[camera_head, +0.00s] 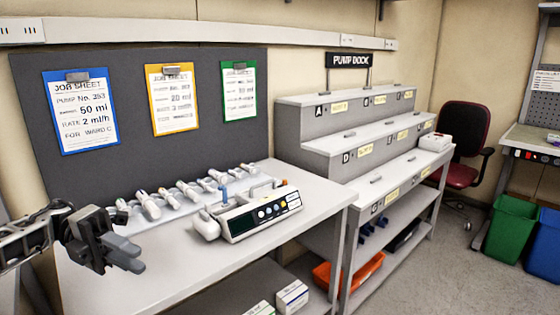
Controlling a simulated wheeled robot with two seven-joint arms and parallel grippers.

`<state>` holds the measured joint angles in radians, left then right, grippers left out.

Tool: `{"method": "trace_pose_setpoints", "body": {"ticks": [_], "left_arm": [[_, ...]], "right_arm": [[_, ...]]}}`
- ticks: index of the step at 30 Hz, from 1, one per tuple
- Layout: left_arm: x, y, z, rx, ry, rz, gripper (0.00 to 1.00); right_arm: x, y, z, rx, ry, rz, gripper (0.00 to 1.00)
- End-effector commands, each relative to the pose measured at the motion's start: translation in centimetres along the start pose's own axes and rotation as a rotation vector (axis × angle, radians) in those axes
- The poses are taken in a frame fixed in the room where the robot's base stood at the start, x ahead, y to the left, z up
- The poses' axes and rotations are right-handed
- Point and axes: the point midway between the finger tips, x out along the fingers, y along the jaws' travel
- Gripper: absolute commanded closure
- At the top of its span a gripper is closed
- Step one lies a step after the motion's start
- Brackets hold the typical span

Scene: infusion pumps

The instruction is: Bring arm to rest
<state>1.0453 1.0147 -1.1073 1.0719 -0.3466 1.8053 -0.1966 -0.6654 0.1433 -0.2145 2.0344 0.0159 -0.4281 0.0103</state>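My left arm comes in from the left edge, and its dark gripper (126,254) hangs above the left end of the white workbench (170,270). Its two fingers point to the right and overlap in this view, so I cannot tell whether they are apart. I see nothing held between them. The gripper is clear of the infusion pump (262,214), which lies on the bench to its right. My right gripper is not in view.
Several syringes (148,205) lie in a rack behind the pump. Three job sheets (80,110) hang on the dark board. The stepped pump dock (345,135) stands right, with a white device (435,142) on its end. An orange bin (345,270) sits below.

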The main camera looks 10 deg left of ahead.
Motion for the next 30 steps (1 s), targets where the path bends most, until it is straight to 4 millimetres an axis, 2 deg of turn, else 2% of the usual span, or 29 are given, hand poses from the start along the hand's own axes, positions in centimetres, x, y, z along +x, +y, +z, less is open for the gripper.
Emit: {"method": "trace_pose_setpoints", "body": {"ticks": [1, 5, 11, 12, 15, 18, 20, 23, 27, 30], "left_arm": [[1.5, 1.1, 0.5, -0.013, -0.011, -0.028, 0.78], [5.5, 3.2, 2.1, -0.051, -0.066, -0.108, 0.78], [14.4, 7.5, 4.3, -0.198, -0.235, -0.325, 0.78], [16.2, 8.3, 4.7, -0.247, -0.287, -0.381, 0.78], [20.1, 10.5, 5.2, -0.406, -0.441, -0.528, 0.78], [22.5, 13.0, 5.1, -0.609, -0.624, -0.668, 0.78], [23.1, 14.8, 4.7, -0.748, -0.740, -0.742, 0.78], [23.4, 18.4, 3.0, -1.001, -0.940, -0.844, 0.78], [22.6, 24.0, -1.5, -1.365, -1.212, -0.932, 0.78], [21.9, 27.2, -5.4, -1.580, -1.368, -0.954, 0.78]], "right_arm": [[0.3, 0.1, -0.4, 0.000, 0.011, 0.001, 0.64], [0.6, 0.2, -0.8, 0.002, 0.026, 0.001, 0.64], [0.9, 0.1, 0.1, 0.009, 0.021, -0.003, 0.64], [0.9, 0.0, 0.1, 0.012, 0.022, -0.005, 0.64], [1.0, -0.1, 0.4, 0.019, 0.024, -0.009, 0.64], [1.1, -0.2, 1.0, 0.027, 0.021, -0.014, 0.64], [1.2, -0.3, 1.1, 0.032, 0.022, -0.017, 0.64], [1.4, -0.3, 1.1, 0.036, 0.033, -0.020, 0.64], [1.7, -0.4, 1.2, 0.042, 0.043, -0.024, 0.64], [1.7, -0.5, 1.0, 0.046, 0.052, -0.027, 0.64]]}}
